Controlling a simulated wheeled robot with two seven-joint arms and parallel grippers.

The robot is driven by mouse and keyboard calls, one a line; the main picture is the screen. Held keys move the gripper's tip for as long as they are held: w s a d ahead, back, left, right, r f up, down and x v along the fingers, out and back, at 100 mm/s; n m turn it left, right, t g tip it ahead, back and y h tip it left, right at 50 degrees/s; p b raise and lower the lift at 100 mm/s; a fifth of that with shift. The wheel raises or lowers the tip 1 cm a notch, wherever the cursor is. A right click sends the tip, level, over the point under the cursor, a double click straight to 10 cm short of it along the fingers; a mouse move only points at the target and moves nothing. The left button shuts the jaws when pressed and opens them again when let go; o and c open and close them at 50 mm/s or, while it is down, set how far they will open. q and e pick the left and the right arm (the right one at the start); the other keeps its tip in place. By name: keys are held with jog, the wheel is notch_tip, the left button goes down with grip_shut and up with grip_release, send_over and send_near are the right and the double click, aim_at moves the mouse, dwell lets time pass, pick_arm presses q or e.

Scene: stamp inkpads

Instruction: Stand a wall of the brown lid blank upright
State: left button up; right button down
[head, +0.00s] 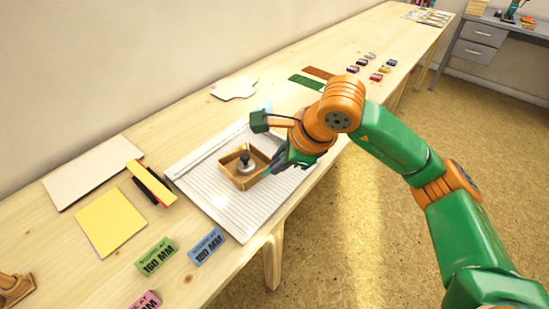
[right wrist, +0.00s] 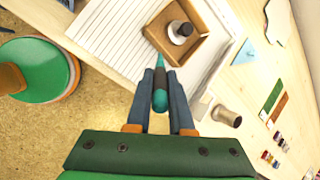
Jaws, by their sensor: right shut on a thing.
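The brown lid blank (head: 240,182) lies on the white ridged board (head: 205,198). In the right wrist view the blank (right wrist: 214,46) shows raised walls around a metal weight with a black knob (right wrist: 180,30); the weight (head: 246,163) stands inside it. Whether every wall stands fully upright I cannot tell. My right gripper (right wrist: 160,82) is shut on a slim teal and dark tool (right wrist: 159,99), whose tip points at the blank's near side. Contact between tip and wall is unclear. In the head view my right gripper (head: 279,160) is just right of the blank, partly hiding it. My left gripper is not in view.
Green (head: 156,256) and blue (head: 206,246) labelled blocks sit near the front edge. A spool (right wrist: 227,116) stands close to my right gripper.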

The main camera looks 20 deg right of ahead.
jog(key=shift+s+d+r+p, duration=0.1)
jog(key=shift+s+r+p, duration=0.05)
jog(key=shift+r+p, duration=0.95)
jog(key=shift+s+d+r+p, duration=0.15)
jog(key=shift+r+p, duration=0.55)
jog(key=shift+r, duration=0.75)
jog(key=shift+s+a+r+p, duration=0.1)
jog(key=shift+s+r+p, duration=0.05)
jog(key=shift+r+p, duration=0.95)
jog(key=shift+b, duration=0.3)
